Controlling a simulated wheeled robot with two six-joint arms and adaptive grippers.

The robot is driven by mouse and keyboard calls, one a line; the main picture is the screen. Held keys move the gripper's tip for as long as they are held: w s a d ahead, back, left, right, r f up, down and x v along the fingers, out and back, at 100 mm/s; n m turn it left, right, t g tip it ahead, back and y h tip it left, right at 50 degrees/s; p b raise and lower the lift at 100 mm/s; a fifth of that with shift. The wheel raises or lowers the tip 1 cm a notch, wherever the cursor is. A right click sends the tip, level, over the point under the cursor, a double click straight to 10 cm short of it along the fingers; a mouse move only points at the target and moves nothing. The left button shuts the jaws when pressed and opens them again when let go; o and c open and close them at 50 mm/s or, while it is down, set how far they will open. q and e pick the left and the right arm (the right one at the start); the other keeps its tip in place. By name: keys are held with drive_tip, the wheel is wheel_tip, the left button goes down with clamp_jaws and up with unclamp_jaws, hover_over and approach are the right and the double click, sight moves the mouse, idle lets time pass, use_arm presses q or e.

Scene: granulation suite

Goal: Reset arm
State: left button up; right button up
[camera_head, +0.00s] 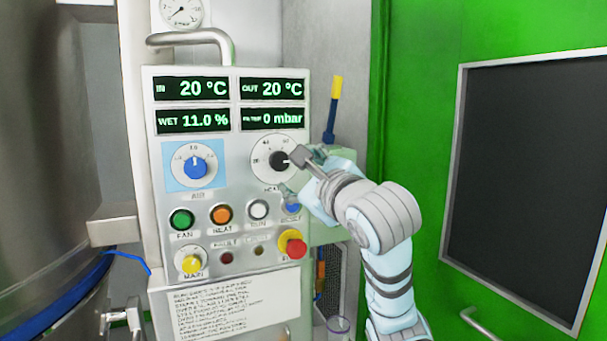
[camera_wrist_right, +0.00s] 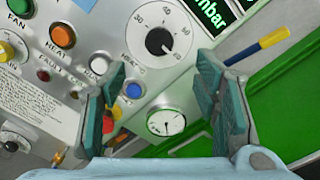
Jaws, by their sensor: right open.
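My right gripper (camera_head: 300,172) is in front of the right part of the control panel (camera_head: 228,134), beside the black heat knob (camera_head: 277,162). In the right wrist view my right gripper (camera_wrist_right: 163,88) is open, with nothing between its green-padded fingers. In that view the heat knob (camera_wrist_right: 159,41) lies beyond the fingertips, apart from them, with its white pointer turned towards 60. The blue reset button (camera_wrist_right: 133,91) shows between the fingers; in the head view it is partly covered by my gripper. My left gripper is in neither view.
The panel also carries a blue knob (camera_head: 194,167), several push buttons and a red emergency stop (camera_head: 291,246). A yellow-and-blue handle (camera_head: 333,108) stands right of the panel. A round gauge (camera_wrist_right: 165,122) sits below the reset button. A green door (camera_head: 430,100) is at right.

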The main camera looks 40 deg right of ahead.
drive_tip(key=shift+s+a, duration=0.15)
drive_tip(key=shift+s, duration=0.25)
